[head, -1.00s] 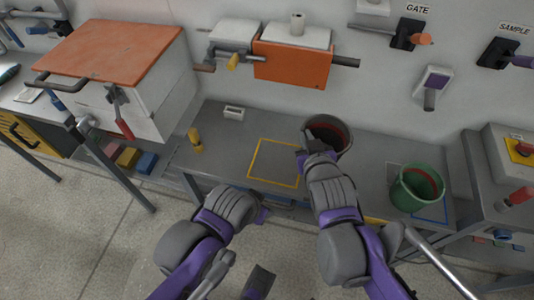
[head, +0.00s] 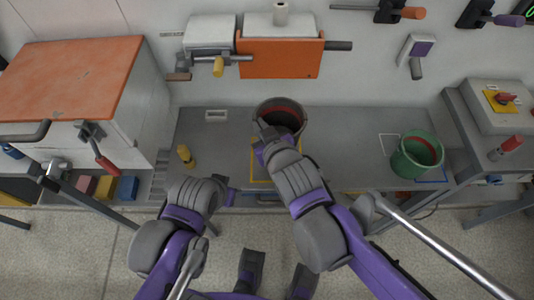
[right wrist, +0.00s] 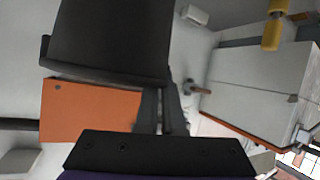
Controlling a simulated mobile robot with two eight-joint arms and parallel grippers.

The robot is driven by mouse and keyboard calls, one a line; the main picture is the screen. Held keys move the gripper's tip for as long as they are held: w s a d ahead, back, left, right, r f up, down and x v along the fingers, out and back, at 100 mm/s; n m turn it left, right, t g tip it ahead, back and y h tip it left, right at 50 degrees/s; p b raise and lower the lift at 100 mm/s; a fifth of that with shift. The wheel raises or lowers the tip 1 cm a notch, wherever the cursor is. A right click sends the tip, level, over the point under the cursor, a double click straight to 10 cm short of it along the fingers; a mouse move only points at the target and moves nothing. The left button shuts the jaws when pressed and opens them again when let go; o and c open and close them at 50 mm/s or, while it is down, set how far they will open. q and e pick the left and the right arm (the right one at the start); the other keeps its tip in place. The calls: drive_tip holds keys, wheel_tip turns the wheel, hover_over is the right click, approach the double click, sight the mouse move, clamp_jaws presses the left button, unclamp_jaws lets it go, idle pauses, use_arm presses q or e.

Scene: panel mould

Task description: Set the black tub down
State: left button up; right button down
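The black tub (head: 291,104), dark with a reddish inside, is at the far side of the bench in the head view, behind and partly over a yellow outlined square (head: 252,160). My right gripper (head: 266,131) is at its near left rim and appears shut on it. A large dark shape (right wrist: 110,40) by the fingers in the right wrist view looks like the tub's wall. My arm hides much of the square and the tub's near side; I cannot tell the gap under the tub. My left gripper (head: 229,190) is low at the bench's front edge, its fingers unclear.
A green tub (head: 417,158) stands at the right end of the bench by a blue outline. A yellow-topped bottle-like piece (head: 185,155) stands at the left. An orange panel (head: 280,60) hangs on the wall behind.

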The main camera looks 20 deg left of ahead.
wheel_tip(320, 180, down, 10)
drive_tip(key=b, duration=0.3)
drive_tip(key=shift+a, duration=0.1)
drive_tip(key=shift+f+b, duration=0.15)
drive_tip(key=shift+b, duration=0.15)
drive_tip(key=c, duration=1)
unclamp_jaws()
drive_tip(key=shift+c, duration=0.2)
drive_tip(key=p+v, duration=0.4)
drive_tip(key=v, duration=0.8)
drive_tip(key=shift+r, duration=0.2)
